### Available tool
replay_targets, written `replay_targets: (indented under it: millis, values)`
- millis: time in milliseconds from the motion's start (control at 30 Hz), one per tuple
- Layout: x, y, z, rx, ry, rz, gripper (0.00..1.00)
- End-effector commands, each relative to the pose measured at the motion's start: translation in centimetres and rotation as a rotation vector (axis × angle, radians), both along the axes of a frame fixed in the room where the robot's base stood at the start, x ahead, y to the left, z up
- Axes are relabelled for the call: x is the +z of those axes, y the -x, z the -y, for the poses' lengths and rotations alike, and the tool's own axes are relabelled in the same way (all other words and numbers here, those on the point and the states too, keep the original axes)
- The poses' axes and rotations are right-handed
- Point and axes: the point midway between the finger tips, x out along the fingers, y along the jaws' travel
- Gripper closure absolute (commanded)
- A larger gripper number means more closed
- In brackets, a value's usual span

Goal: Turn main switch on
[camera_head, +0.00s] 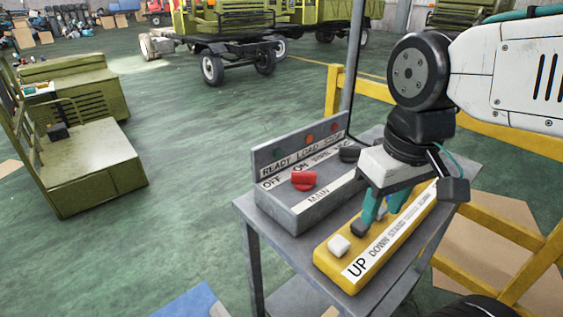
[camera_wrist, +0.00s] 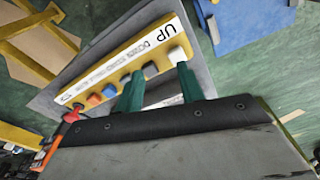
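The main switch is a red knob (camera_head: 303,180) on a sloped grey control box (camera_head: 285,205) marked MAIN, with OFF and ON labels above it. I cannot tell for sure which label the knob points at. My gripper (camera_head: 383,210) is to the right of the knob, above the yellow button box (camera_head: 333,268). Its two teal fingers are apart with nothing between them in the wrist view (camera_wrist: 160,86). The knob is not clearly seen in the wrist view.
The yellow box carries a white button (camera_head: 338,246), a black button (camera_head: 358,229) and others partly hidden by my fingers. Both boxes stand on a grey table (camera_head: 252,235). A yellow railing (camera_head: 490,118) runs behind it. Green floor (camera_head: 190,200) is free at the left.

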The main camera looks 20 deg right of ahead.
Motion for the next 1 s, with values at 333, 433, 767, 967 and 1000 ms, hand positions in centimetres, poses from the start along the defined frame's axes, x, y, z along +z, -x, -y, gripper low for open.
replay_targets:
  millis: [333, 433, 767, 967, 1000]
  values:
    - [1.4, -13.2, -1.6, 0.638, 0.043, -0.069, 0.62]
    - [0.8, -16.9, -2.1, 0.813, 0.049, -0.083, 0.62]
    - [-1.3, -22.6, -3.1, 1.094, 0.056, -0.099, 0.62]
    - [-4.0, -22.6, -3.1, 1.1, 0.055, -0.101, 0.62]
    - [-4.7, -22.6, -3.1, 1.099, 0.055, -0.101, 0.62]
